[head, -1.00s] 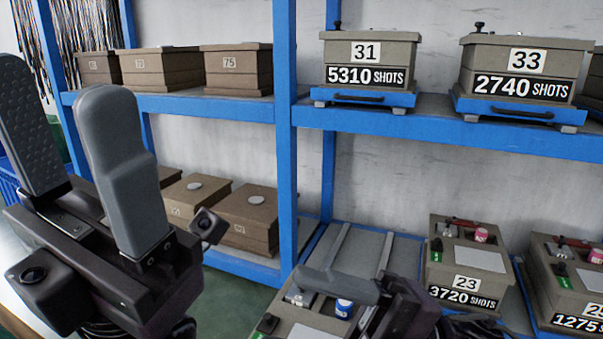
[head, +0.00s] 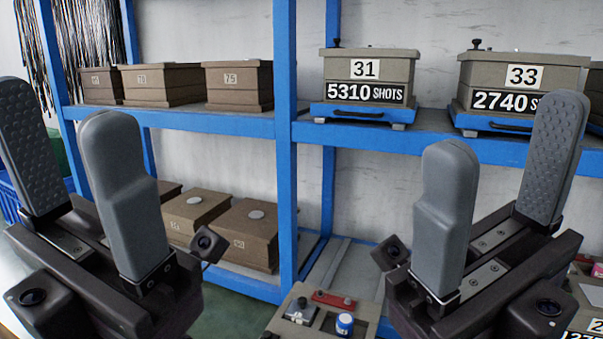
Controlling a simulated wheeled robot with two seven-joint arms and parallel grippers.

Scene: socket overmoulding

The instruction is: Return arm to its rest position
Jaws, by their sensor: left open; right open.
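My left gripper (head: 80,165) is at the left of the head view, fingers pointing up, open and empty. My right gripper (head: 497,185) is at the right, also upright, open and empty. It stands in front of the lower shelf and overlaps the box numbered 33 (head: 470,72) in the picture. Both grippers appear apart from the shelves and boxes. Both forearms are mostly out of view below.
A blue shelf rack (head: 286,190) stands ahead. The box numbered 31 (head: 366,68) and several brown boxes (head: 238,82) sit on its upper shelf. An open-topped box (head: 300,302) with a blue-labelled jar (head: 344,322) is at the bottom centre. A blue crate (head: 10,200) is far left.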

